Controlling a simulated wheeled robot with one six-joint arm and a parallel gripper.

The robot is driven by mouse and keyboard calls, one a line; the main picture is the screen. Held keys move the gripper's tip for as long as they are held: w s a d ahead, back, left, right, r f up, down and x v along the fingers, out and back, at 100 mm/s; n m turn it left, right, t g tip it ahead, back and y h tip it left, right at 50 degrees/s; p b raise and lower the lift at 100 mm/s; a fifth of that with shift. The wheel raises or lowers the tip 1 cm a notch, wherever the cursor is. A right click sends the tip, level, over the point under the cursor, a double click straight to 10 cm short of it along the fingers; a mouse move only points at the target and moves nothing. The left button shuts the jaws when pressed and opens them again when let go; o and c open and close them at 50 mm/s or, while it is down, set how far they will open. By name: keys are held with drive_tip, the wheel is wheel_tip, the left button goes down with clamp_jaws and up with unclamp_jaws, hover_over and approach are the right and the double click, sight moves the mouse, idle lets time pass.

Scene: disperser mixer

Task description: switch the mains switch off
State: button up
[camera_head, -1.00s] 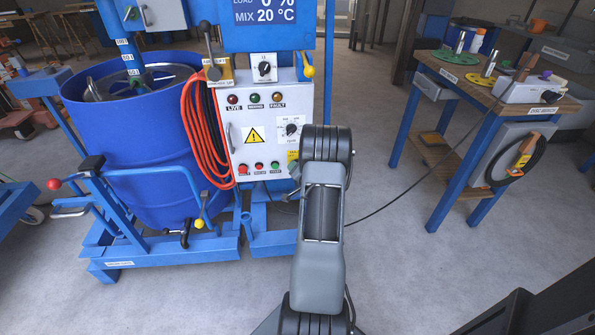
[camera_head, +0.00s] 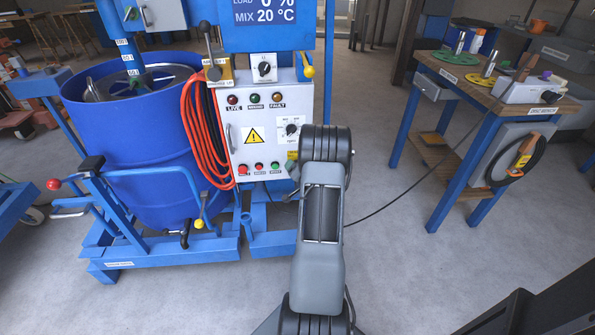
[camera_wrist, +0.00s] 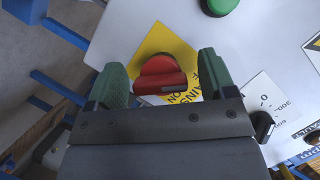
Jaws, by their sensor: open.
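The mains switch (camera_wrist: 160,75) is a red rotary handle on a yellow plate (camera_wrist: 150,40) with partly readable "MAINS" and "ON" lettering, in the middle of the wrist view. My gripper (camera_wrist: 162,64) is open, with one green finger on each side of the red handle. A gap shows between the handle and each finger, so they do not look closed on it. In the head view my gripper (camera_head: 291,168) is at the lower right edge of the grey control panel (camera_head: 240,160), where my arm and gripper hide the switch.
Several coloured buttons sit low on the panel, and a green one (camera_wrist: 218,5) shows close by in the wrist view. A red hose (camera_head: 203,140) hangs at the panel's left beside the blue drum (camera_head: 130,150).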

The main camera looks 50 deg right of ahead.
drive_tip(key=p+v, duration=0.2)
drive_tip(key=v, duration=1.2)
drive_tip(key=shift+w, duration=0.1)
idle(0.4)
